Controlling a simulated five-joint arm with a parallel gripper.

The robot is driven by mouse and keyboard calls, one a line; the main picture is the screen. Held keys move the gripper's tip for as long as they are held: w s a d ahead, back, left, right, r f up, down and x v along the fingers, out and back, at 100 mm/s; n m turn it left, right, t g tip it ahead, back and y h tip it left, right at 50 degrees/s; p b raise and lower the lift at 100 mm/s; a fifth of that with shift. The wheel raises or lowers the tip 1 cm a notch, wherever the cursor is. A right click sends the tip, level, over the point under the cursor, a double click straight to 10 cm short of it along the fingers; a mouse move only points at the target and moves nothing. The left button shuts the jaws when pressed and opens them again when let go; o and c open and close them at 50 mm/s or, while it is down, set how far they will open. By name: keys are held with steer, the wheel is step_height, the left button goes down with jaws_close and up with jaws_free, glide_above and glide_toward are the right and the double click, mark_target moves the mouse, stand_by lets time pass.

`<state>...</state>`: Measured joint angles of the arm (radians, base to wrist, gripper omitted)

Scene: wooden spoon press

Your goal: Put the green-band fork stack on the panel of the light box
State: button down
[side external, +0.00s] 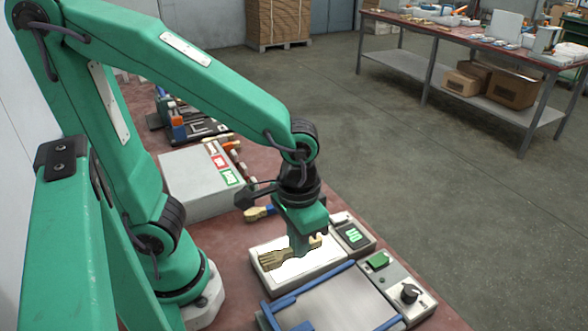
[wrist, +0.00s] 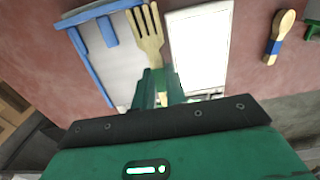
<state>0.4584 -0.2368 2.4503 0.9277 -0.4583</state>
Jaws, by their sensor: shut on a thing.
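My gripper (side external: 303,245) is shut on the wooden fork stack (side external: 283,257). The light box is low and pale, with a lit white panel (side external: 318,262). In the side view the stack lies across the panel; its height above it cannot be told. In the wrist view the stack shows at the left edge of the panel (wrist: 199,48), between it and a grey plate with blue rails.
The grey plate (side external: 340,305) with blue rails stands in front of the light box. A control unit with a green button (side external: 378,261) and black knob (side external: 409,293) is to its right. A blue-band spoon (wrist: 279,35) lies beyond the light box. A grey box (side external: 190,190) stands behind left.

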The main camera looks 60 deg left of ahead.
steer(key=w+a+f, duration=0.4)
steer(key=a, duration=0.1)
steer(key=w+a+f, duration=0.1)
steer(key=a+f, duration=0.1)
steer(key=a, duration=0.1)
steer(key=shift+w, duration=0.4)
steer(key=shift+f, duration=0.1)
steer(key=shift+f, duration=1.9)
steer(key=shift+f, duration=0.1)
steer(key=c, duration=1.4)
jaws_free()
steer(key=shift+c, duration=0.2)
step_height(320, 180, up, 12)
